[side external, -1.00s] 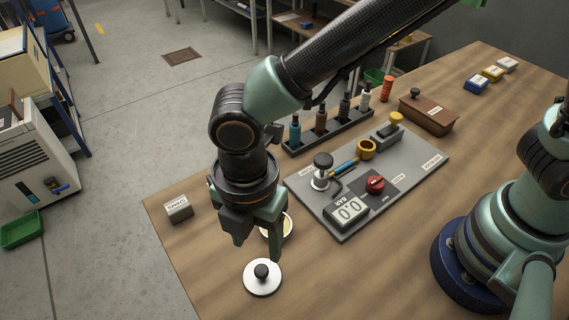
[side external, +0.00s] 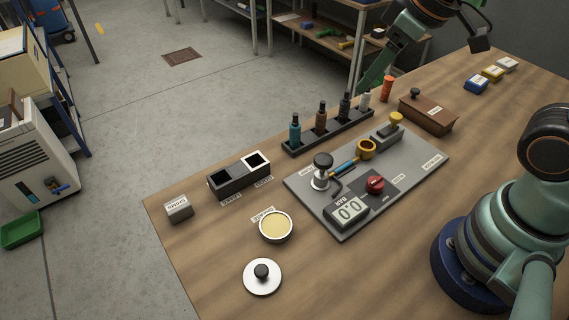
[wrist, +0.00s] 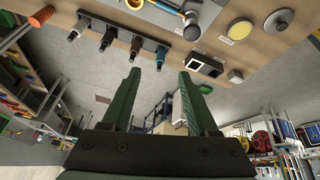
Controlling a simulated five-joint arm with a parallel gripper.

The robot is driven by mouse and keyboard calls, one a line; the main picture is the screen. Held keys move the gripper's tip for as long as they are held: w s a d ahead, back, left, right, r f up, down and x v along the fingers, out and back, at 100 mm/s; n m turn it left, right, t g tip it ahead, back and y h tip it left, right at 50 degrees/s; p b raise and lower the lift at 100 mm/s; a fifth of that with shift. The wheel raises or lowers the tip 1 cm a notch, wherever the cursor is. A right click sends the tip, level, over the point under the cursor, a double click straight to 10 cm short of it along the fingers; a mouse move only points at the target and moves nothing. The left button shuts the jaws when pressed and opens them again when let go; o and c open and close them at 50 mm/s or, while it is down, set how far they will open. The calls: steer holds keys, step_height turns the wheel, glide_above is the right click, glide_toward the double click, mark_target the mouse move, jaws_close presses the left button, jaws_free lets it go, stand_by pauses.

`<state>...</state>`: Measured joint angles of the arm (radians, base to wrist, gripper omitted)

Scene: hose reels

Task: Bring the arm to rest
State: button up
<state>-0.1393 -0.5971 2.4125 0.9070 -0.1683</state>
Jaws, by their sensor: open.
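My gripper is raised at the top right of the side external view, where a green finger (side external: 377,68) points down and left, above the far edge of the table. It is clear of the table. The wrist view shows both fingers apart with nothing between them, so my gripper (wrist: 160,72) is open and empty. Part of my arm is cut off by the top of the side external view.
A bottle rack (side external: 328,132) and an orange cylinder (side external: 386,89) stand below my gripper. A grey panel (side external: 335,222), a black two-socket box (side external: 238,180), a cream-filled dish (side external: 276,225), a white knobbed lid (side external: 262,277) and a brown box (side external: 427,115) occupy the table.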

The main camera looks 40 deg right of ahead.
steer(key=d+m, duration=0.1)
steer(key=d, duration=0.1)
steer(key=s+d+m, duration=0.1)
steer(key=d+m, duration=0.1)
steer(key=shift+s+d+r+m+t+h, duration=0.2)
steer(key=shift+m+t+h, duration=0.1)
steer(key=shift+t, duration=0.1)
